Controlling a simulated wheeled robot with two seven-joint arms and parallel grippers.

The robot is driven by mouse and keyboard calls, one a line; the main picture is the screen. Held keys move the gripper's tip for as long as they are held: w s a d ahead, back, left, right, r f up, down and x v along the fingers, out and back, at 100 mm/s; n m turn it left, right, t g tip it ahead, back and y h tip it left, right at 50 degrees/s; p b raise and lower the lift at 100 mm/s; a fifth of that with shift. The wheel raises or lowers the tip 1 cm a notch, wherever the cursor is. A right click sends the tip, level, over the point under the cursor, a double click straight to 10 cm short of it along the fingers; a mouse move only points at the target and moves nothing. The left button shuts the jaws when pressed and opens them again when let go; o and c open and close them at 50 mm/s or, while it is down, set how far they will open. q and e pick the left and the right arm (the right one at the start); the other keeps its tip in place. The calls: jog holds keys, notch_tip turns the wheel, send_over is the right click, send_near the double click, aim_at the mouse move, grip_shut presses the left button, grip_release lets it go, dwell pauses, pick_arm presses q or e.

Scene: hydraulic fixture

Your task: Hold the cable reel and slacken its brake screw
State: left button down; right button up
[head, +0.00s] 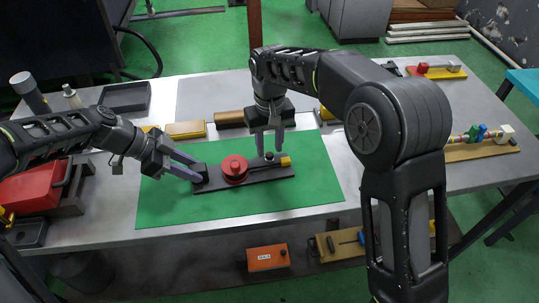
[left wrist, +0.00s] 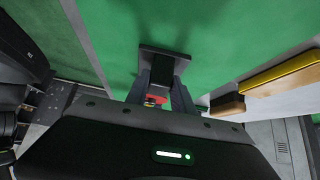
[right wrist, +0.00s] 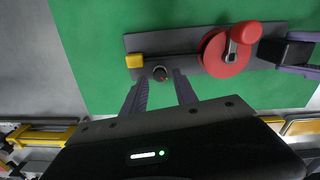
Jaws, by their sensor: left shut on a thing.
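The cable reel is a red drum (head: 235,168) on a dark base plate (head: 259,178) with a black block (head: 199,172) at its left end. A small dark knob (right wrist: 160,73), apparently the brake screw, stands between the reel and a yellow block (head: 285,161). My left gripper (head: 197,177) is shut on the black block, which also shows in the left wrist view (left wrist: 163,63). My right gripper (head: 266,151) is open and points down over the knob. In the right wrist view the knob lies just beyond and between its fingertips, not gripped.
The base plate rests on a green mat (head: 170,206) with free room in front. Wooden and yellow blocks (head: 186,129) line the mat's back edge. A red box (head: 42,184) stands at the left, and a wooden board with coloured parts (head: 480,150) lies at the right.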

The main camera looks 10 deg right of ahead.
jog(key=shift+f, duration=1.15)
jog(key=shift+c, duration=0.3)
grip_shut()
